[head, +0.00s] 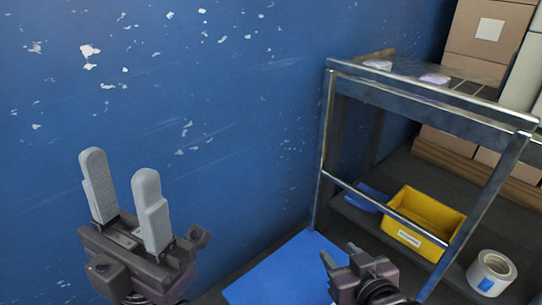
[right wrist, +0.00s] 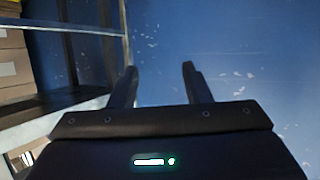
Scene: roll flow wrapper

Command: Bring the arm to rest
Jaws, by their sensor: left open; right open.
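My left gripper (head: 122,192) is in the left of the head view, raised in front of the blue wall. Its two grey fingers stand apart and upright, with nothing between them. My right gripper (head: 342,266) shows at the bottom of the head view, in front of the shelf unit, partly cut off by the frame edge. In the right wrist view its two dark fingers (right wrist: 158,85) stand apart, with only blue wall visible between them.
A metal shelf unit (head: 430,113) stands at the right, with a yellow bin (head: 424,219) on its lower level. Stacked boxes (head: 487,38) are behind. A blue sheet (head: 285,275) lies below. The space before the wall (head: 230,120) is clear.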

